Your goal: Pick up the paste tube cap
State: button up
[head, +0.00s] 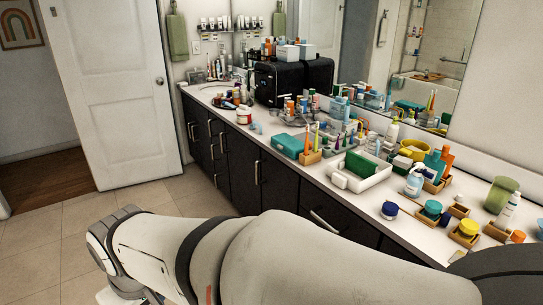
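I cannot pick out the paste tube cap for certain among the many small items on the white vanity counter (268,146). Small capped containers stand near the front right edge: a dark blue-lidded jar (389,210), a teal-lidded jar (432,208) and a yellow-lidded jar (468,228). My arm crosses the bottom of the head view, in front of the cabinets, and bends down at the left. My gripper is out of the frame, so its fingers and anything in them are hidden.
A white tray (378,179) with a green item, a teal box (288,146) and a red-and-white jar (244,115) stand on the counter. A black case (277,83) is at the back by the mirror. Dark cabinets (284,188) are below; the tiled floor (60,240) at left is clear.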

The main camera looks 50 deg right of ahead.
aim_at(459, 199)
jog(key=z, duration=0.1)
jog(key=i, duration=0.35)
jog(key=z, duration=3.05)
jog(key=i, duration=1)
jog(key=u, duration=0.05)
